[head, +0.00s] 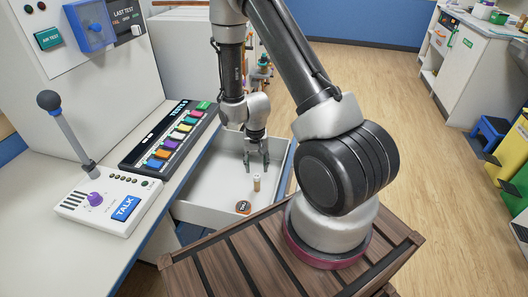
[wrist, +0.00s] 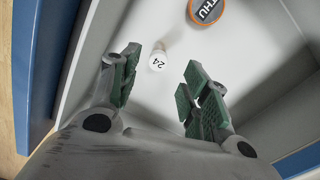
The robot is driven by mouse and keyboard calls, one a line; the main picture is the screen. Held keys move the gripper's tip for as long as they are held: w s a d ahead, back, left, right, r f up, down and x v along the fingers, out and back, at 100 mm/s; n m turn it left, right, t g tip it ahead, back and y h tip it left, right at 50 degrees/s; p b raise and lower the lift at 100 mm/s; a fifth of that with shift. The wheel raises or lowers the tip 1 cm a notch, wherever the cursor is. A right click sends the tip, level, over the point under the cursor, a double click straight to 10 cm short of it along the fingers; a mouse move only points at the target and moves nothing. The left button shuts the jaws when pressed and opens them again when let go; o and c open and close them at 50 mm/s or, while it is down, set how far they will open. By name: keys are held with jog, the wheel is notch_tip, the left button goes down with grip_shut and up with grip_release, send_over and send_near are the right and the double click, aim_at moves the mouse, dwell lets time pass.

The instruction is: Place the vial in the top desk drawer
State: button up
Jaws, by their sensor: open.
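The vial (head: 256,184) is a small, tan upright tube with a white cap, standing inside the open top desk drawer (head: 208,192). In the wrist view the vial's white cap (wrist: 157,61) reads "24" and shows between the fingertips. My gripper (head: 257,169) is open and empty, pointing down into the drawer just above and behind the vial. Its green-padded fingers (wrist: 162,64) are apart, and no grip on the vial shows. The drawer floor (wrist: 235,62) is pale and mostly bare.
An orange round item marked "THU" (wrist: 208,9) lies near the vial; it also shows in the head view (head: 243,207). The desk holds a keyboard-like panel (head: 165,140) and a TALK console (head: 108,203). A wooden slatted platform (head: 215,262) is in front.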

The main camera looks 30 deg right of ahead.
notch_tip(320, 180, up, 26)
jog(key=s+n+t, duration=0.2)
jog(key=s+d+r+n+t, duration=0.1)
jog(key=s+r+n+t, duration=0.1)
jog(key=s+r, duration=1.3)
jog(key=shift+s+d+r+n, duration=0.35)
jog(key=shift+s+n, duration=0.35)
jog(key=shift+s, duration=0.5)
